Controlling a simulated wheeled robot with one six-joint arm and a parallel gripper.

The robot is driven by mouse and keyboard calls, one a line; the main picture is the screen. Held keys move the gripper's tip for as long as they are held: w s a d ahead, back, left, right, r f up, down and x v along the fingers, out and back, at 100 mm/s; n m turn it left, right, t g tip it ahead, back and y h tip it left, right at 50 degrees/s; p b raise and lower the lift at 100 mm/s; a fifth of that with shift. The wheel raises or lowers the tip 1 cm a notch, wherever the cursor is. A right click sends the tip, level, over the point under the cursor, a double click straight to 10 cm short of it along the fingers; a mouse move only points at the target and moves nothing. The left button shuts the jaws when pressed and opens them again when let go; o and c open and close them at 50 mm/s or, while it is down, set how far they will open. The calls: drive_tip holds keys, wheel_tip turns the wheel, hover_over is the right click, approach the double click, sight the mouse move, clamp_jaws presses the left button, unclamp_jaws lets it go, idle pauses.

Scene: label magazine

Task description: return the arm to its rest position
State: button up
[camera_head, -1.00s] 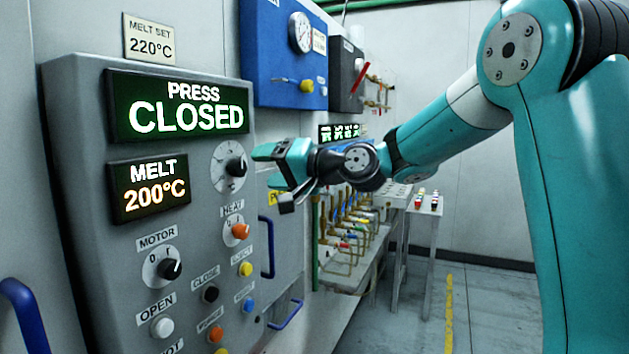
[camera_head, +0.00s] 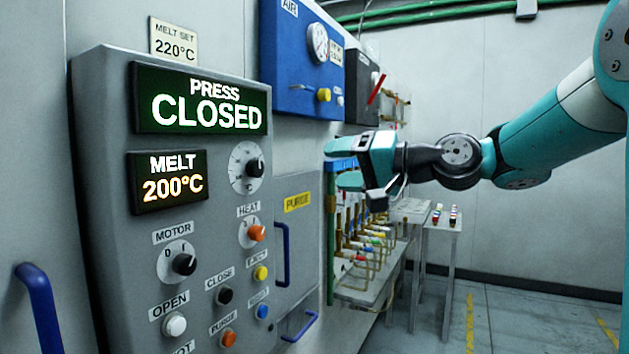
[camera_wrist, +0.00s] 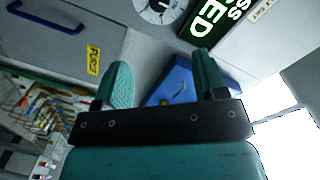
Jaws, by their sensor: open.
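My gripper (camera_head: 338,163) is on the end of my teal arm, in the air to the right of the grey control panel (camera_head: 120,235). Its jaws are open and nothing is between them. In the wrist view the two teal fingers (camera_wrist: 162,82) stand apart, with the blue air box (camera_wrist: 180,85) beyond them. In the head view the gripper is apart from the panel and hides part of the valve rack behind it. My arm is stretched out from the right edge of the picture.
The panel shows PRESS CLOSED (camera_head: 205,105) and MELT 200°C (camera_head: 170,182). A blue air box (camera_head: 300,60) hangs on the wall. A PURGE door (camera_head: 300,240) has a blue handle. A valve rack (camera_head: 365,245) and small table (camera_head: 440,222) stand behind. Floor at right is clear.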

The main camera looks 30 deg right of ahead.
drive_tip(key=shift+a, duration=0.1)
drive_tip(key=s+a+f+n+g, duration=0.5)
drive_tip(key=s+a+f+g, duration=0.2)
drive_tip(key=a+f, duration=0.45)
drive_tip(key=s+a+f+n+g+h, duration=0.1)
drive_tip(key=s+f+n+g+h, duration=0.1)
drive_tip(key=s+f, duration=0.3)
drive_tip(key=s+a+f+n+g+h, duration=0.2)
drive_tip(key=s+f+g, duration=0.3)
drive_tip(key=s, duration=0.8)
drive_tip(key=shift+a+f+n+h, duration=0.15)
drive_tip(key=shift+f+n+h, duration=0.3)
drive_tip(key=shift+n+h, duration=0.4)
